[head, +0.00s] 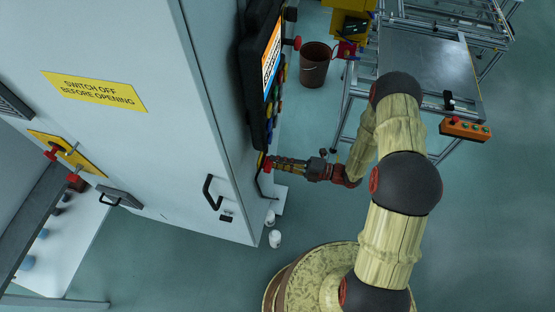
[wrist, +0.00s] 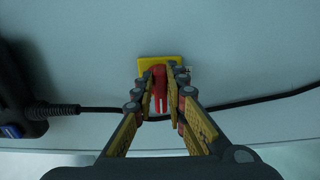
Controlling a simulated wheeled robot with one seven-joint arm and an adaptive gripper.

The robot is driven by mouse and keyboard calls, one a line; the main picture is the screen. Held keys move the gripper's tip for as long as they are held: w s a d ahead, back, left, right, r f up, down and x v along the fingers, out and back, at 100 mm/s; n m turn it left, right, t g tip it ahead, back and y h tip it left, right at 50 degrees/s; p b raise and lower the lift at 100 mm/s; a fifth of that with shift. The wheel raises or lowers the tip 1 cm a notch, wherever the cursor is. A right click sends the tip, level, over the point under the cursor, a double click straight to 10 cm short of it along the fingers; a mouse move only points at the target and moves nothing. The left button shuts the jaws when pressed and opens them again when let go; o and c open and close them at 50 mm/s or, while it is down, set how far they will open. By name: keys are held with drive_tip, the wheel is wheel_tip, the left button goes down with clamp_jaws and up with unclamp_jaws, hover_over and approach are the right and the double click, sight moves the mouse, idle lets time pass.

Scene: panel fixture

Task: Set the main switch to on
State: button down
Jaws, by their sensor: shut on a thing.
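The main switch shows in the wrist view as a red handle (wrist: 159,78) on a yellow plate (wrist: 146,66), fixed to the pale cabinet wall. The handle runs roughly up and down in that picture. My gripper (wrist: 158,72) has its two fingers closed on either side of the handle and holds it. In the head view my gripper (head: 275,162) reaches left to the cabinet's side face, below the black pendant. The switch is mostly hidden there by the fingers. Any on or off marking is too small to read.
A black pendant (head: 262,75) with a screen hangs on the cabinet (head: 160,45), just above my gripper. A black cable (wrist: 240,102) crosses the wall behind the fingers. A bucket (head: 315,65) and a metal-frame table (head: 425,65) stand beyond. White cups (head: 274,238) stand on the floor.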

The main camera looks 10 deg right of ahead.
idle(0.4)
drive_tip(key=c, duration=1.8)
unclamp_jaws()
drive_tip(key=v, duration=1.2)
